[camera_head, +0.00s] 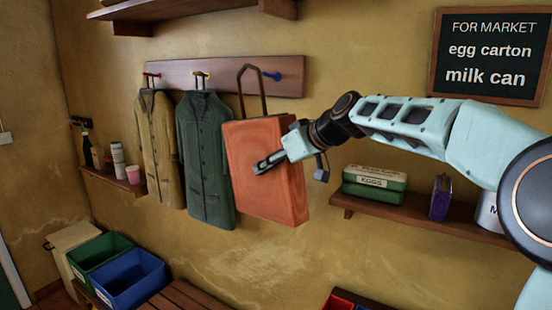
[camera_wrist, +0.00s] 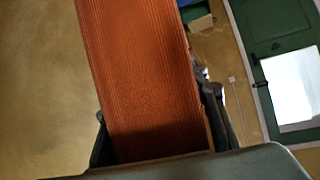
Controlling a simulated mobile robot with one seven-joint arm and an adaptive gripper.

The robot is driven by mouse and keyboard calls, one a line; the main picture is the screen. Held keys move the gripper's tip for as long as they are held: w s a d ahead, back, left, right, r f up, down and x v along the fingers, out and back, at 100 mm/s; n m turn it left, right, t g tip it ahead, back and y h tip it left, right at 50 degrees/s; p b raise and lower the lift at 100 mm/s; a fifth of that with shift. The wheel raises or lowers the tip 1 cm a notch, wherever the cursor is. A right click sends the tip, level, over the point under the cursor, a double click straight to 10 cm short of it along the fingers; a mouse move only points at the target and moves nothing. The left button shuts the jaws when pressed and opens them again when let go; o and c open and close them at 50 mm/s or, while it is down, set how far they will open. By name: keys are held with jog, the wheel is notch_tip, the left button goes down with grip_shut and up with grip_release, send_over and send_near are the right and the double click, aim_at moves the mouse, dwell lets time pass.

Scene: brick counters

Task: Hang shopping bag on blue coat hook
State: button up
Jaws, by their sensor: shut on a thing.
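The orange shopping bag (camera_head: 262,185) is held upright in front of the wall, its dark handle loop (camera_head: 250,90) rising above it. The blue coat hook (camera_head: 272,76) is at the right end of the wooden hook board (camera_head: 225,75). The top of the loop appears just left of the blue hook; I cannot tell whether it is around it. My gripper (camera_head: 268,163) is shut on the bag's side. In the wrist view the bag (camera_wrist: 145,80) fills the space between the dark fingers (camera_wrist: 160,140).
A tan coat (camera_head: 157,145) hangs from the red hook and a dark green coat (camera_head: 204,155) from the yellow hook, close left of the bag. A shelf (camera_head: 420,214) with an egg box (camera_head: 375,186) is at right. Green and blue bins (camera_head: 130,280) stand at lower left.

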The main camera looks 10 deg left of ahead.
jog(key=w+d+f+p, duration=0.1)
jog(key=w+d+p, duration=0.2)
jog(key=w+p, duration=0.4)
jog(key=shift+w+f, duration=0.3)
jog(key=shift+w, duration=0.9)
jog(key=shift+d, duration=0.1)
dwell(0.7)
